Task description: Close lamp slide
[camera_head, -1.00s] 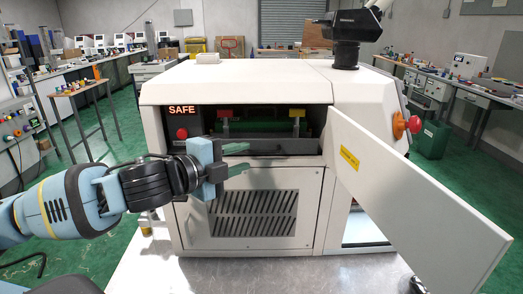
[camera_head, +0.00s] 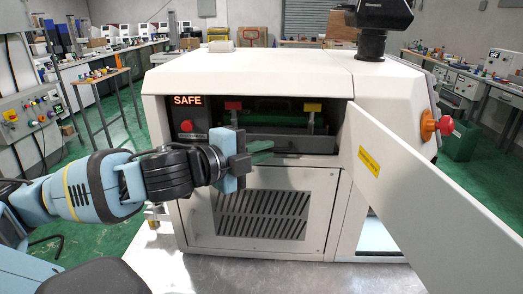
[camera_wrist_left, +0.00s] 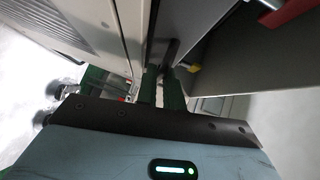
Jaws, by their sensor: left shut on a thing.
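The lamp slide appears to be the dark grey tray (camera_head: 305,145) in the open front bay of the white machine (camera_head: 250,80). Red and yellow tabs stand above it. My left gripper (camera_head: 262,151) is at the left part of the slide's front, with its green fingers close together. In the left wrist view the fingers (camera_wrist_left: 164,90) are shut on a narrow dark part, which seems to belong to the slide. The exact grip is partly hidden. My right gripper is not in view.
The white door (camera_head: 435,195) stands swung open to the right of the bay. A lit SAFE sign (camera_head: 188,100) and a red button (camera_head: 186,126) are left of the bay. A red knob (camera_head: 445,125) sticks out on the machine's right side.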

